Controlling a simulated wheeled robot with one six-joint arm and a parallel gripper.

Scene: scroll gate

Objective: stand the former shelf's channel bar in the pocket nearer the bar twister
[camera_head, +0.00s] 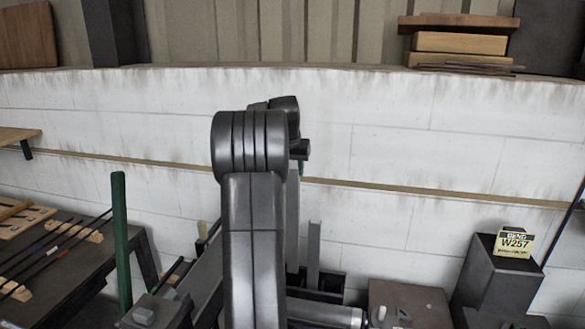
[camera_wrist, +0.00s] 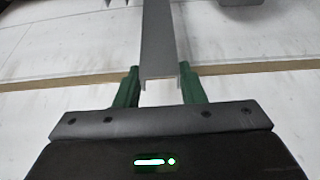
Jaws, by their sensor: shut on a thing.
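My gripper (camera_wrist: 158,88) has its green fingers shut on the sides of a grey channel bar (camera_wrist: 158,42) near one end. In the head view the gripper (camera_head: 301,166) is mostly hidden behind my arm. A second grey channel bar (camera_head: 314,245) stands upright just to the right, at a dark holder (camera_head: 331,281). Part of the holder is hidden by my arm, so I cannot tell its pockets apart. I cannot identify the bar twister for certain.
A dark block (camera_head: 502,283) with a yellow-and-black W257 sign (camera_head: 514,243) stands at right, by a brown box (camera_head: 410,300). A green post (camera_head: 121,240) rises at left beside a dark table (camera_head: 55,262) with rods. A white block wall (camera_head: 400,150) closes the back.

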